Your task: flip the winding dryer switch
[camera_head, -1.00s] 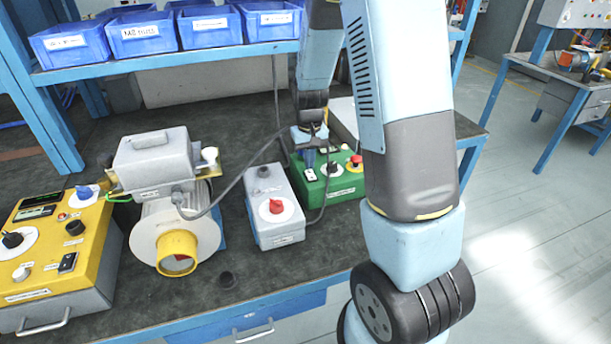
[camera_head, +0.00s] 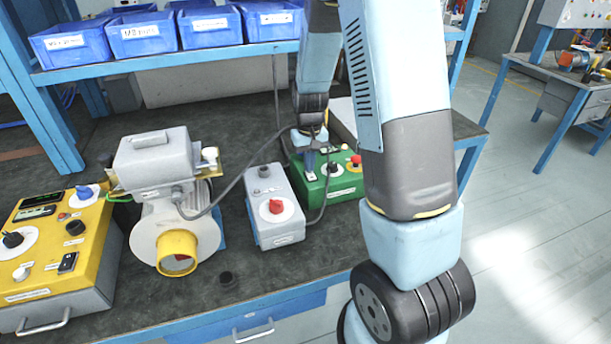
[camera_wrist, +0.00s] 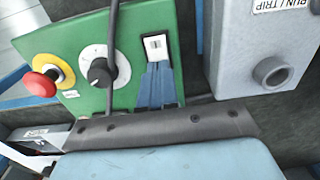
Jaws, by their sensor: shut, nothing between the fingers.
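A green control box (camera_head: 343,190) stands on the bench under my gripper. In the wrist view its green face (camera_wrist: 125,20) carries a small switch in a white plate (camera_wrist: 155,46), a black knob with a white pointer (camera_wrist: 100,72) and a red button on a yellow ring. My gripper (camera_wrist: 157,68) is shut and empty. Its blue fingertips are right at the switch's near edge; I cannot tell whether they touch it. In the head view my gripper (camera_head: 309,170) points down at the box's left part, partly covering the switch. The box's label is too small to read.
A grey box with a red knob (camera_head: 276,206) stands close left of the green box; a cable runs between them. A motor unit (camera_head: 165,215) and a yellow control box (camera_head: 60,250) stand further left. Blue bins (camera_head: 140,35) sit on the shelf above.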

